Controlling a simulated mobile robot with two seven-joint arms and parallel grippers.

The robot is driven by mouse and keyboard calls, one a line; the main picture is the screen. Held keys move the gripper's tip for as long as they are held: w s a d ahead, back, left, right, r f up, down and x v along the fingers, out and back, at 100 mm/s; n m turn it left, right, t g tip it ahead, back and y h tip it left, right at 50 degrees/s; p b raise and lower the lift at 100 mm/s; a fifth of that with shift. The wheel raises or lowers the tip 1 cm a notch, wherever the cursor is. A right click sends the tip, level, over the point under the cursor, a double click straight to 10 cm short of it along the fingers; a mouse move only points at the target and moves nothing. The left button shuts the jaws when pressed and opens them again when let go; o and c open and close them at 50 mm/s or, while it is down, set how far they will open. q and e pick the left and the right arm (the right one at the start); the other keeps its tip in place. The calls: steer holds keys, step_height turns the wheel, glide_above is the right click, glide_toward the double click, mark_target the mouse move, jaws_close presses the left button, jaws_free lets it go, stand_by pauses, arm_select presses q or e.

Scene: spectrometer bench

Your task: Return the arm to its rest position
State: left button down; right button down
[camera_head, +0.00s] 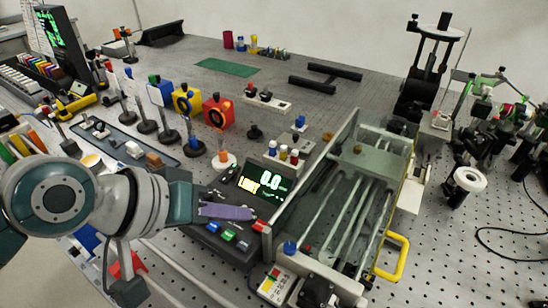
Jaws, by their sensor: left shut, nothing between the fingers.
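My left arm comes in from the left edge at the lower left. Its gripper (248,214) points right, with its purple-grey fingers shut together and nothing held. The fingers are over the dark control box (205,236), in front of its lit display (262,184), which shows green and yellow characters. Whether the fingers touch the box, I cannot tell. My right gripper is not in view.
A metal frame with rods (350,215) and a yellow handle (393,257) stands right of the control box. Optics mounts, including a yellow one (187,99) and a red one (218,113), stand behind the arm. The perforated bench (450,260) is partly clear at lower right.

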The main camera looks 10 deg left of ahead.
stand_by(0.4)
arm_select(q)
steer(key=s+a+r+m+g+y, duration=0.2)
steer(key=s+a+y, duration=0.1)
steer(key=s, duration=0.7)
steer(key=s+a+r+m+g+y, duration=0.1)
steer(key=s+a+r+g+y, duration=0.15)
steer(key=s, duration=0.65)
steer(key=w+r+p+v, duration=0.1)
steer(key=w+p+v, duration=0.2)
steer(key=p+v, duration=1.2)
steer(key=w+p+v, duration=0.4)
steer(key=p+v, duration=1.2)
steer(key=p, duration=0.1)
steer(key=shift+a+r+t+p, duration=0.3)
steer(key=shift+r+t+p, duration=0.15)
steer(key=shift+r, duration=0.3)
steer(key=shift+s+f, duration=0.1)
